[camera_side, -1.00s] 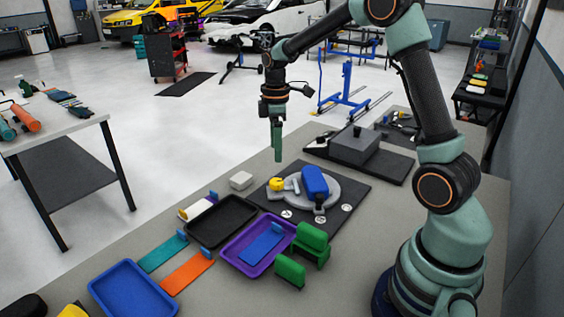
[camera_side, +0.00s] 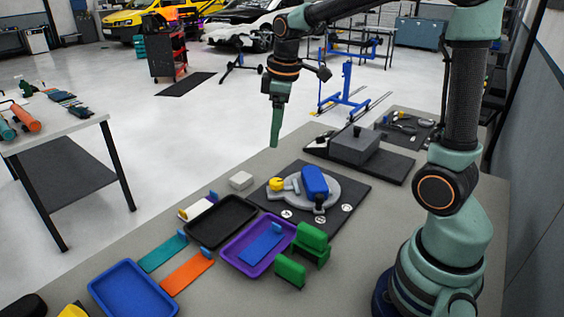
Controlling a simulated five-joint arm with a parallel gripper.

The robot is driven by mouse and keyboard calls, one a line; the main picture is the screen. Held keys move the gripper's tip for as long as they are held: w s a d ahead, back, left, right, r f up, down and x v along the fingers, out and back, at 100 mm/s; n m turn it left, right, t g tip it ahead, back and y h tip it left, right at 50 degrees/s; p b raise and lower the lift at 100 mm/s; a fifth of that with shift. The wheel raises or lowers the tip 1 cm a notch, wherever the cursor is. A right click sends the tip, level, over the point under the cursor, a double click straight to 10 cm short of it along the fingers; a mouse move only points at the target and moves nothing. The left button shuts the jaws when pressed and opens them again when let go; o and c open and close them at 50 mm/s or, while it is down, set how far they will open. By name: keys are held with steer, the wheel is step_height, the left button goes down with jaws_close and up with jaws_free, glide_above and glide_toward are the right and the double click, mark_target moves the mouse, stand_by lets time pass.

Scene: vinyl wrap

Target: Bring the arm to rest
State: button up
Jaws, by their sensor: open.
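My gripper (camera_side: 276,138) hangs fingers down in the air, above the far part of the grey table (camera_side: 330,285). It holds nothing that I can see. The two fingers overlap from this side, so the gap between them hardly shows. My arm rises from its base at the right and reaches over to the left.
Below stand a grey round fixture with a blue block (camera_side: 314,181) on a dark mat, a black tray (camera_side: 195,240), a purple tray (camera_side: 235,254), a blue tray (camera_side: 130,290) and green blocks (camera_side: 311,240). A grey box (camera_side: 354,146) stands behind. Air around my gripper is clear.

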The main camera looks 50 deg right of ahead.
steer(key=s+a+r+m+t, duration=0.2)
steer(key=s+a+m, duration=0.4)
steer(key=s, duration=0.4)
steer(key=shift+s+a+r+t, duration=0.2)
steer(key=shift+s+a+t, duration=0.15)
steer(key=shift+a+t, duration=0.35)
steer(key=shift+d, duration=0.15)
